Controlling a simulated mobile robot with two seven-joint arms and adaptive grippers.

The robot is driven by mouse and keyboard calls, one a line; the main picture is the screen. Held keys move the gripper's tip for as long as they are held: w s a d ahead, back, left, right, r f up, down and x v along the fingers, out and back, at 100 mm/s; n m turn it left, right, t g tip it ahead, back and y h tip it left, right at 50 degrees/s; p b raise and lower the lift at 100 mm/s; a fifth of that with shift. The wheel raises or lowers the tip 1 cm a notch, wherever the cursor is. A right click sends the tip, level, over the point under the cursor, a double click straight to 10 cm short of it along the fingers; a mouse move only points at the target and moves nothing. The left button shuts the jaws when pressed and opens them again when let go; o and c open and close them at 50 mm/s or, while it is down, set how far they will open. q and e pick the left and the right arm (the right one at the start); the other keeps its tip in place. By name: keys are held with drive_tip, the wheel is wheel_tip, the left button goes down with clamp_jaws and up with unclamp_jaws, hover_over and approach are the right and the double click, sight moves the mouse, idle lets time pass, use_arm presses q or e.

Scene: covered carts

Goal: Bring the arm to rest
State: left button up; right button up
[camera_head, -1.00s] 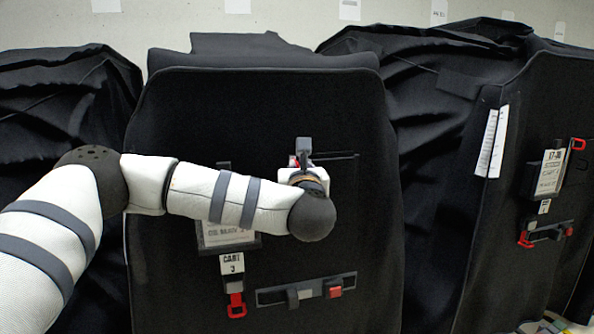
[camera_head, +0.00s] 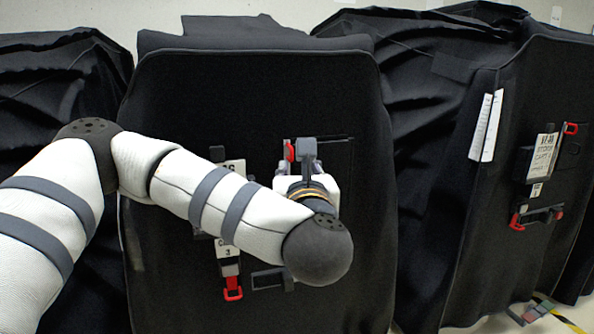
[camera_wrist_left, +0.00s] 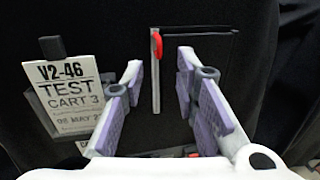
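My left arm comes in from the left in front of the middle black-covered cart (camera_head: 180,100). My left gripper (camera_head: 303,155) is at the cart's front panel, partly hidden by its own wrist. In the left wrist view the gripper (camera_wrist_left: 159,66) is open, with its two purple-padded fingers apart. Between and beyond them is a thin grey upright strip (camera_wrist_left: 156,92) with a red tab (camera_wrist_left: 158,46) at its top. I cannot tell how far the fingers are from the panel. Nothing shows held. My right gripper is not in view.
A label reading "V2-46 TEST CART 3" (camera_wrist_left: 72,92) hangs left of the fingers. A red clip (camera_head: 233,289) hangs lower on the panel. Another covered cart (camera_head: 480,230) with a label (camera_head: 541,160) stands at right, and black cloth (camera_head: 60,110) at left.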

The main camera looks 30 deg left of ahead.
use_arm(q)
drive_tip(key=shift+s+d, duration=0.2)
drive_tip(key=shift+s, duration=0.1)
